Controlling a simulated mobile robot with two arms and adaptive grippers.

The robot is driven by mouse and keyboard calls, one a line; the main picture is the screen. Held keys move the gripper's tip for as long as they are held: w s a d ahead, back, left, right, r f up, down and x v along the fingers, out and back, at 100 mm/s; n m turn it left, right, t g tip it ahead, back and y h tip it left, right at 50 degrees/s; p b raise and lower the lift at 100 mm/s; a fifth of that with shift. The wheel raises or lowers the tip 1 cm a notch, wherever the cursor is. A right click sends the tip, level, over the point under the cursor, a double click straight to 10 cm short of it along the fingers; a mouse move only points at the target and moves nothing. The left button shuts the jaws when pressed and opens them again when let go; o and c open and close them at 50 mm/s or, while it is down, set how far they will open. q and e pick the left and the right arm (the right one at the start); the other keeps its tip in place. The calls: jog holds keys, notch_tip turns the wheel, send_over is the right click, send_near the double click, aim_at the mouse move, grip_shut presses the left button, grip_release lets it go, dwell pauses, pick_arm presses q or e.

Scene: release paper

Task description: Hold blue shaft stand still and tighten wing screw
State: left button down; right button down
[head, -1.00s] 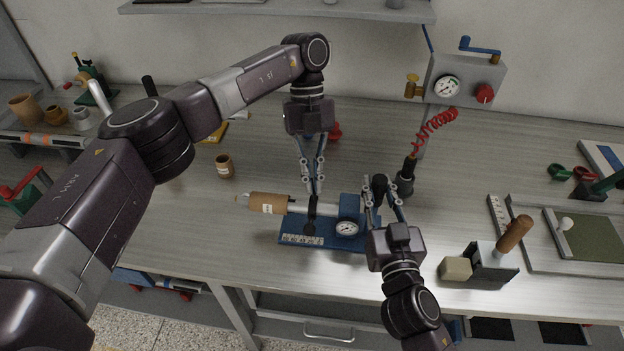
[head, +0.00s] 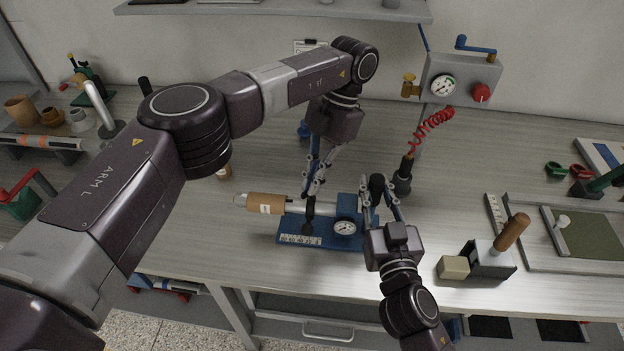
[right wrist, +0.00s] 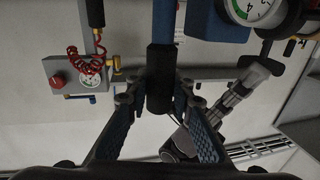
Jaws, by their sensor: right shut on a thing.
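The blue shaft stand (head: 268,236) lies on the bench in the head view, with a dial gauge (head: 344,228) and a white scale strip on it. A pale shaft with a brown sleeve (head: 265,203) lies along its back edge and sticks out to the left. My left gripper (head: 309,200) points down at a small black part on the stand, perhaps the wing screw (head: 307,229); its tips hide the contact. My right gripper (head: 382,199) is shut on the stand's black upright handle (head: 377,186). The handle (right wrist: 160,80) shows between its fingers in the right wrist view.
A wooden-handled tool block (head: 488,262) stands to the right, beside a framed tray (head: 525,262). A gauge box (head: 462,80) with a red coiled hose is behind. A small brown cup is partly hidden behind my left arm. The bench front edge is close.

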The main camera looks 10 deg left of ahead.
pick_arm(q)
jog(key=m+t, duration=0.1)
jog(key=m, duration=0.2)
jog(key=m+t+y, duration=0.1)
jog(key=m, duration=0.2)
jog(key=shift+s+d, duration=0.1)
jog(key=shift+m, duration=0.3)
dwell(0.3)
jog(key=c, duration=2.2)
grip_release()
jog(key=shift+o, duration=0.2)
jog(key=v, duration=1.2)
jog(key=shift+d, duration=0.2)
